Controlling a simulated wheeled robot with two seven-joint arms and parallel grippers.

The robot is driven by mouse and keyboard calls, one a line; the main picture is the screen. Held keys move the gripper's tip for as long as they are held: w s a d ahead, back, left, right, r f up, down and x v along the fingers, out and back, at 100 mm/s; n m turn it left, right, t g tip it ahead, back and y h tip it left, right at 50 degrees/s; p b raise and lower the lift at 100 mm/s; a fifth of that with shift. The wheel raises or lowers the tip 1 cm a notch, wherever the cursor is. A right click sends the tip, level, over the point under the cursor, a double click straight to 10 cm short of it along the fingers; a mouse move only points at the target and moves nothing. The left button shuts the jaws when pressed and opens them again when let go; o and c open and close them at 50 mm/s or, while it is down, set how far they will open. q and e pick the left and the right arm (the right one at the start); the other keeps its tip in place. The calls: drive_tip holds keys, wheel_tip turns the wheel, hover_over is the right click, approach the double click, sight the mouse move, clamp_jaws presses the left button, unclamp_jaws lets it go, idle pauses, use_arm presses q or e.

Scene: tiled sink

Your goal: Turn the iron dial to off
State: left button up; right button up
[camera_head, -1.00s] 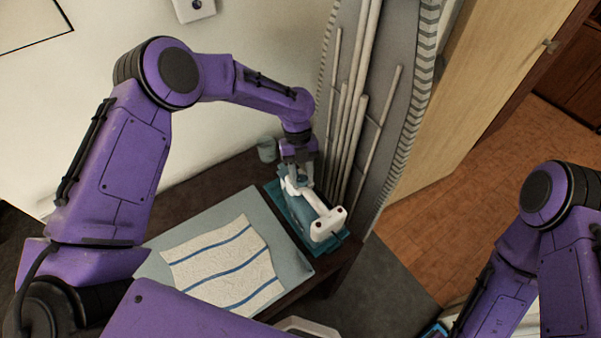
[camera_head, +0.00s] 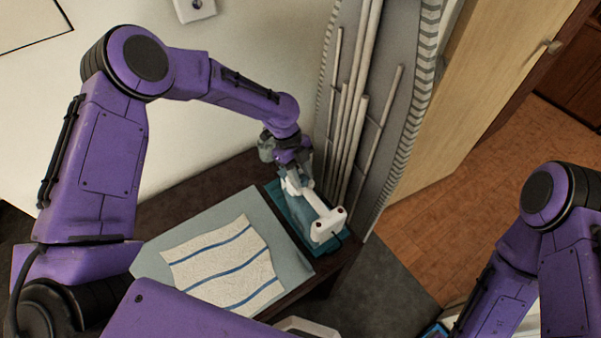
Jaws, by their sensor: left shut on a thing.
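The white and teal iron (camera_head: 326,222) rests on a teal base (camera_head: 297,226) at the right end of the dark table in the head view. My left gripper (camera_head: 291,174) is at the iron's far end, shut on the iron's dial. The fingers and the gripper body hide the dial itself, so its setting cannot be read. My right gripper is outside the picture; only my right arm shows at the lower right.
A striped white and blue cloth (camera_head: 223,262) lies on a grey-blue board (camera_head: 167,236) left of the iron. A grey panel with white pipes (camera_head: 347,120) stands close behind and right of the iron. A wooden door (camera_head: 490,85) is farther right.

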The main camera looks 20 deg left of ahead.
use_arm(q)
drive_tip(key=n+t, duration=0.1)
drive_tip(key=n, duration=0.2)
drive_tip(key=shift+n+h, duration=0.3)
drive_tip(key=shift+n, duration=0.1)
drive_tip(key=shift+s+n+t+p, duration=0.15)
drive_tip(key=shift+n+t, duration=0.3)
drive_tip(key=shift+n, duration=0.45)
drive_tip(key=shift+w+n+t+p, duration=0.15)
drive_tip(key=shift+n+t, duration=0.3)
drive_tip(key=shift+n, duration=0.45)
drive_tip(key=shift+s, duration=0.1)
drive_tip(key=o, duration=1)
drive_tip(key=shift+o, duration=0.2)
drive_tip(key=b+v, duration=0.2)
drive_tip(key=v, duration=0.8)
drive_tip(key=shift+r, duration=0.3)
